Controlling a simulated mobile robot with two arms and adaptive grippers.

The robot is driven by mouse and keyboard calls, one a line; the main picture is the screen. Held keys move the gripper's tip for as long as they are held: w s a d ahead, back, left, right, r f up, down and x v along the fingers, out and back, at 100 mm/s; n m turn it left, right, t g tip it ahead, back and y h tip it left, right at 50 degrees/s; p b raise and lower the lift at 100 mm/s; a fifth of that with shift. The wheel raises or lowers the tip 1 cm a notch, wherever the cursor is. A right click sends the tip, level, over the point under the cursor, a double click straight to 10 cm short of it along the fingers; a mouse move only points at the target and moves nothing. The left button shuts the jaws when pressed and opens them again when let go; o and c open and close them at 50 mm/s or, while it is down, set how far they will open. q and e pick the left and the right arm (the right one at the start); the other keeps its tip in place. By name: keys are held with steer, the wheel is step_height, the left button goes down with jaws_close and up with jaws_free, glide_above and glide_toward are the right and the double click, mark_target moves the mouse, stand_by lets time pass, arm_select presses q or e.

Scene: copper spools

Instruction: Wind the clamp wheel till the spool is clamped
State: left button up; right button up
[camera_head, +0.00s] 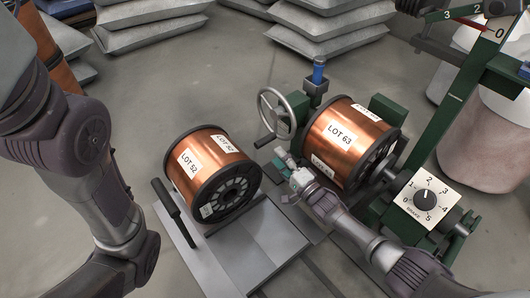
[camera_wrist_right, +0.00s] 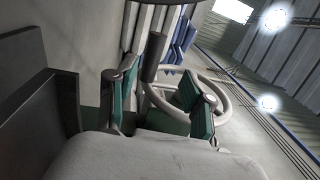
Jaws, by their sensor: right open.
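The clamp wheel (camera_head: 277,114) is a grey spoked handwheel with a dark crank handle (camera_head: 264,141) at its lower left. The copper spool marked LOT 63 (camera_head: 335,122) sits in the green stand to the right of the wheel. My right gripper (camera_head: 283,160) is just below the wheel, in front of the spool's near side. In the right wrist view its green-padded fingers (camera_wrist_right: 163,98) are spread, with the pale wheel rim (camera_wrist_right: 224,92) close beyond them. Contact with the wheel cannot be told. My left arm is at the left; its gripper is out of view.
A brake dial (camera_head: 425,199) is at the right. A scale with a red pointer (camera_head: 486,25) stands top right. Grey sacks (camera_head: 322,25) are stacked behind.

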steer(key=b+x, duration=0.4)
steer(key=x, duration=0.3)
steer(key=shift+w+a+f, duration=0.15)
steer(key=shift+w+f, duration=0.05)
steer(key=shift+f, duration=0.2)
jaws_close()
